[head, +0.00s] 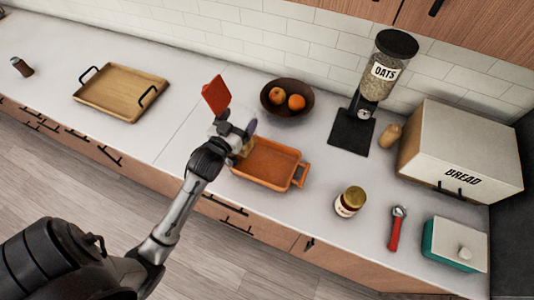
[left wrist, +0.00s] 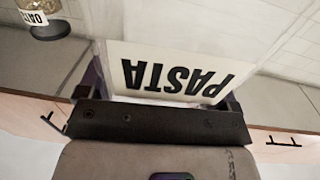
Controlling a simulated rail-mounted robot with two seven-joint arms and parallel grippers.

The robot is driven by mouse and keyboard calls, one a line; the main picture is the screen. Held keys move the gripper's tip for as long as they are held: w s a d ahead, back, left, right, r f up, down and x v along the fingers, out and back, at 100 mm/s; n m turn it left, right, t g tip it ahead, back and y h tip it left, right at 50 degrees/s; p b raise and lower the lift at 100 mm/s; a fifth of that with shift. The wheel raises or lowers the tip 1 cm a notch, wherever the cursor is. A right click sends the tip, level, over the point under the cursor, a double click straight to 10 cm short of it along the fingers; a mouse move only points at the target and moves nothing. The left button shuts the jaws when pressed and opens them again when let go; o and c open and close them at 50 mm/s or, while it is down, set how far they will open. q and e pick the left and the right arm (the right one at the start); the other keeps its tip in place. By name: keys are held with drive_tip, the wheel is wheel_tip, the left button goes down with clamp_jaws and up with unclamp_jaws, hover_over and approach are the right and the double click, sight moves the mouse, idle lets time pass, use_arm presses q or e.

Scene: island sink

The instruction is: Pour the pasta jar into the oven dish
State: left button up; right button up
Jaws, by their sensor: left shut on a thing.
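My left gripper (head: 233,133) is shut on the pasta jar, over the far left end of the orange oven dish (head: 265,165). In the left wrist view the jar's white label (left wrist: 175,75) reads PASTA upside down, so the jar is tipped over. In the head view only a small pale yellowish part of the jar (head: 244,149) shows below the gripper; its mouth and contents are hidden. The visible dish floor looks bare. A red square piece (head: 216,95) sticks up beside the gripper; I cannot tell whether it belongs to the jar. My right gripper is out of view.
A fruit bowl (head: 272,103) stands behind the dish, with an oats dispenser (head: 380,80) to its right. A gold-lidded jar (head: 349,201), a red-handled tool (head: 397,229) and a bread box (head: 460,150) are farther right.

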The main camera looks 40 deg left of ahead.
use_arm(q)
drive_tip(key=shift+n+y, duration=0.3)
drive_tip(key=shift+y, duration=0.2)
drive_tip(key=a, duration=0.1)
drive_tip(key=s+a, duration=0.1)
drive_tip(key=a, duration=0.1)
drive_tip(key=s+a+p, duration=0.1)
drive_tip(key=a, duration=0.1)
drive_tip(key=shift+a, duration=0.15)
